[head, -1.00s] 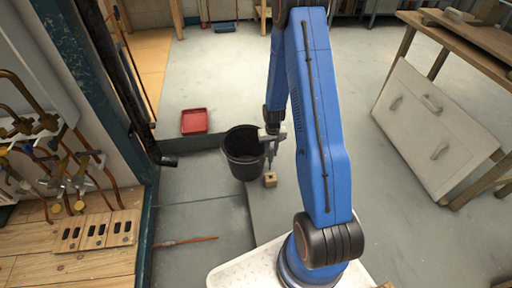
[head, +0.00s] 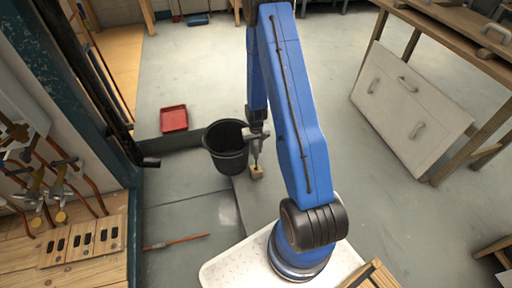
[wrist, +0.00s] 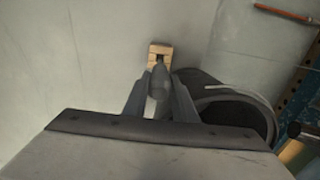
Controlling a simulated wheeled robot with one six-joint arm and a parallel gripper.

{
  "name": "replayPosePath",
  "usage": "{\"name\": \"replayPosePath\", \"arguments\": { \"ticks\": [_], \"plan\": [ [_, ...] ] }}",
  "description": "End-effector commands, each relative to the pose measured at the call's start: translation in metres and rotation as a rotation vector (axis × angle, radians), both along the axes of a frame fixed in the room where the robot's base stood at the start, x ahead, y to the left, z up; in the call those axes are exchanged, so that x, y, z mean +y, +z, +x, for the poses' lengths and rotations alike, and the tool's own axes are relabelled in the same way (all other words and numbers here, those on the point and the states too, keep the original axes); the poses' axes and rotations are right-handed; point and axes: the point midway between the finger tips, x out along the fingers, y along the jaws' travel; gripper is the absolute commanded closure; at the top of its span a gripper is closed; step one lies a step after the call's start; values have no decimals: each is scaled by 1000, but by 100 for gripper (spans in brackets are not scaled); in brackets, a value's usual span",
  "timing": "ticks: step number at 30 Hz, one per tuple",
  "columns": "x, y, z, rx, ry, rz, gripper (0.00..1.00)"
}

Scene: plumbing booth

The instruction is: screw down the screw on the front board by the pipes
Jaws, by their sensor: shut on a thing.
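My gripper (head: 258,134) hangs low beside the black bucket, pointing down. In the wrist view its fingers (wrist: 160,100) are closed around a grey, rounded tool (wrist: 159,78), which looks like a screwdriver; its tip is hard to make out. Just beyond the tool is a small wooden block (wrist: 160,49) with a dark slot; the head view shows this block (head: 256,171) on the floor below my gripper. Whether tool and block touch is unclear. The front board (head: 84,242), with several dark slots, lies by the copper pipes (head: 72,178) at the lower left. I cannot make out its screw.
The black bucket (head: 226,158) stands close left of my gripper. A red tray (head: 174,119) and an orange rod (head: 177,242) lie on the floor. A teal post and dark pipe stand between the floor and the pipes. A white cabinet panel (head: 410,98) leans at right.

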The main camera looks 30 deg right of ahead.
Motion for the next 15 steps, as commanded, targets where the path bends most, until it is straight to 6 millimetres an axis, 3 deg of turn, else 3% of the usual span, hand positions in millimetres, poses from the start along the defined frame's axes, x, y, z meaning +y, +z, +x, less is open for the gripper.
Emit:
{"name": "replayPosePath", "arguments": {
  "ticks": [15],
  "plan": [
    [0, -34, 1, -1, 0, 0, 100]
  ]
}}
